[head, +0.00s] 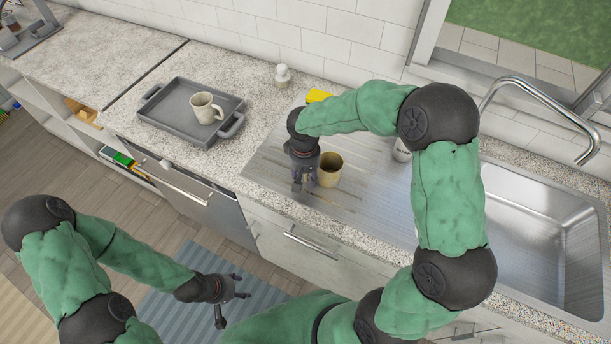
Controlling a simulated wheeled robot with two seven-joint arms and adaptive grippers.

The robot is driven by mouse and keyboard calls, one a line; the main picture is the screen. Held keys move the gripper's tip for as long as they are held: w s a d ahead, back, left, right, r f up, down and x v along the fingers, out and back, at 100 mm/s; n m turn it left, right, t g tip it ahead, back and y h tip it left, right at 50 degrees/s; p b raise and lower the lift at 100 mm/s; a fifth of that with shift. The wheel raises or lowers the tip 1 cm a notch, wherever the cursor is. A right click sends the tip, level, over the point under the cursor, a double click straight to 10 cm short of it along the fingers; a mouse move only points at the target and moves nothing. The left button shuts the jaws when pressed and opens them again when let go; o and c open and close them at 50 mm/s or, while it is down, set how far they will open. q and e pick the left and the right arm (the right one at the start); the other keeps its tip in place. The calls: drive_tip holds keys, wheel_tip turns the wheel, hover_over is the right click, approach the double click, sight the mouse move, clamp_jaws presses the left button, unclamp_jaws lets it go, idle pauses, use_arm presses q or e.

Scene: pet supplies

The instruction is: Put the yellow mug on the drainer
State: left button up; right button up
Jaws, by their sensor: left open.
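The yellow mug (329,170), a dull tan-yellow, stands upright on the ribbed steel drainer (268,166) left of the sink. My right gripper (303,184) points down at the drainer, just left of the mug and very close to it. Whether it touches the mug or its handle is not clear, and its jaw opening is hard to make out. My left gripper (238,287) is open and empty, low over the floor in front of the cabinets, far from the mug.
A grey tray (165,117) with a cream mug (205,108) sits on the counter at left. A small white figure-like object (282,75) and a yellow item (318,95) stand near the wall. A pale cup (402,151) is partly hidden by my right arm. The sink (535,220) lies right.

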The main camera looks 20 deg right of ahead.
drive_tip(key=shift+r, duration=0.1)
drive_tip(key=shift+r, duration=0.25)
wheel_tip(320, 180, up, 12)
drive_tip(key=shift+a+f+p, duration=0.1)
drive_tip(key=shift+f+p, duration=0.1)
drive_tip(key=shift+p, duration=1)
idle(0.6)
